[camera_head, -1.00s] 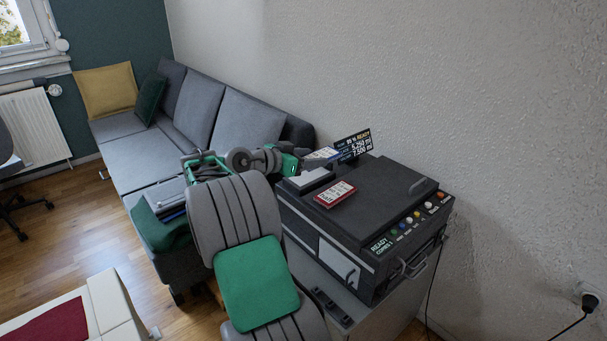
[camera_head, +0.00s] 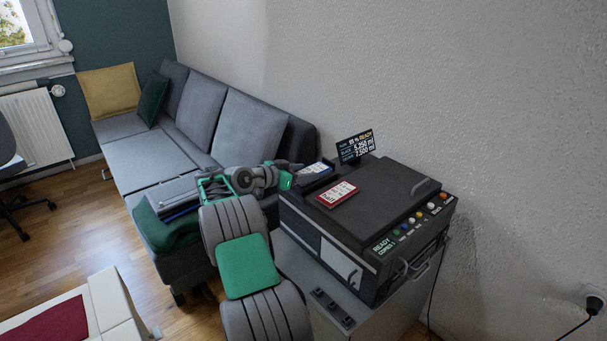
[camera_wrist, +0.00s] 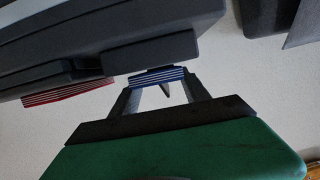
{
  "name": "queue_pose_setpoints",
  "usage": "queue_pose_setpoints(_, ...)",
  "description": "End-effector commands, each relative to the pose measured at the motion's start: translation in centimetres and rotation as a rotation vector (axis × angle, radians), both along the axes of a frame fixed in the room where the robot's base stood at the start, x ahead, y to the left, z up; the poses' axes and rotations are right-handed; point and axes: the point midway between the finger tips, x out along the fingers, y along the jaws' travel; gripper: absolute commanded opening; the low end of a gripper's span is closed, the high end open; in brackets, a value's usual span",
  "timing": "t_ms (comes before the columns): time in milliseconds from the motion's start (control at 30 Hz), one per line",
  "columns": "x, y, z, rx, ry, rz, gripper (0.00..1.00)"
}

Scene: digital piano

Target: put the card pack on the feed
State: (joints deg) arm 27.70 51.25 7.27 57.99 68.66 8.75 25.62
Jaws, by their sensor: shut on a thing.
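A blue card pack (camera_wrist: 157,75) with a white top is held between my fingertips in the wrist view. In the head view this blue pack (camera_head: 316,168) shows at the far-left corner of the black copier. My gripper (camera_wrist: 158,88) is shut on it; it also shows in the head view (camera_head: 298,175), partly hidden by my arm. The feed looks to be the raised dark block (camera_head: 317,181) on the copier's left edge. In the wrist view, the feed's edge (camera_wrist: 150,52) lies right beside the pack; I cannot tell whether they touch.
A red card pack (camera_head: 338,193) lies on the copier top (camera_head: 385,193), right of the feed; it shows in the wrist view too (camera_wrist: 66,92). A small display (camera_head: 355,147) stands behind the feed. The grey sofa (camera_head: 225,130) is left of the copier, and the wall is close behind.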

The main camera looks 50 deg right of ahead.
Motion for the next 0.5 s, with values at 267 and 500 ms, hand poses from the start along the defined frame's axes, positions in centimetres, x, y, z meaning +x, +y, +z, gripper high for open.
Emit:
queue_pose_setpoints(267,-0.02,0.02,-0.35,0.001,0.001,0.000,0.66)
queue_pose_setpoints(500,-0.03,0.02,-0.35,0.001,0.001,-0.001,0.76)
